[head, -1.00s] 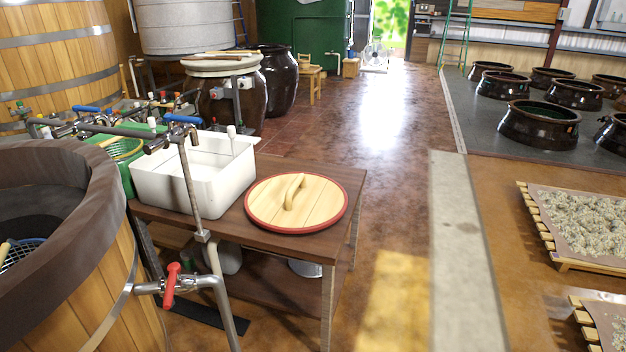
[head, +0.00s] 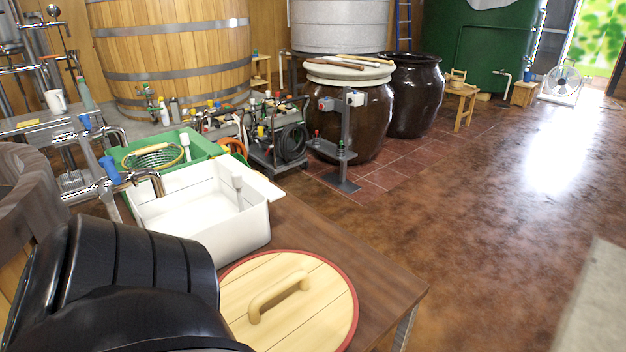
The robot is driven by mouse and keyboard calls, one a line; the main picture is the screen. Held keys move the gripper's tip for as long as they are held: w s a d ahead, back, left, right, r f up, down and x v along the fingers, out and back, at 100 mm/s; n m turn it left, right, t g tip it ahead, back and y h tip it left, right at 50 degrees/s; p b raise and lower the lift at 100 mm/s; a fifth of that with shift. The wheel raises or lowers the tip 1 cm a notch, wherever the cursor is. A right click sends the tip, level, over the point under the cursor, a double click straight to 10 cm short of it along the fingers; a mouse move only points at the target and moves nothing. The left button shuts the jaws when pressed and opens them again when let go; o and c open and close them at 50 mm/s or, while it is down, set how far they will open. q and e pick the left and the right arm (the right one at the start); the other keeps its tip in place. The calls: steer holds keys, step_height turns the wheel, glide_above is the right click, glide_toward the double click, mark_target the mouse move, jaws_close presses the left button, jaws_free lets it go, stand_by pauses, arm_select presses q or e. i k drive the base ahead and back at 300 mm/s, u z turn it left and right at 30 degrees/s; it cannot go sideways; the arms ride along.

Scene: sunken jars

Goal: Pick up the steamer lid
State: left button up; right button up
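The steamer lid (head: 318,317) is a round, pale wooden disc with a red rim. It lies flat on the brown wooden table (head: 375,280) at the bottom of the head view. Its bar handle (head: 279,297) stands up across the middle and is clear of any gripper. A black, ribbed part of my arm comes in at the lower left and covers the lid's left edge. Neither gripper's fingers show in the view.
A white sink (head: 240,222) stands on the table behind the lid, with a green crate (head: 190,150) beyond it. Metal taps and pipes are at the left. Large brown jars (head: 372,112) stand farther back. The floor to the right is open.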

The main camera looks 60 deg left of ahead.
mark_target(276, 300)
steer(key=u, duration=2.25)
steer(key=k, duration=0.95)
steer(key=z, duration=1.45)
steer(key=i, duration=0.9)
steer(key=u, duration=0.55)
steer(key=i, duration=1)
steer(key=u, duration=1.1)
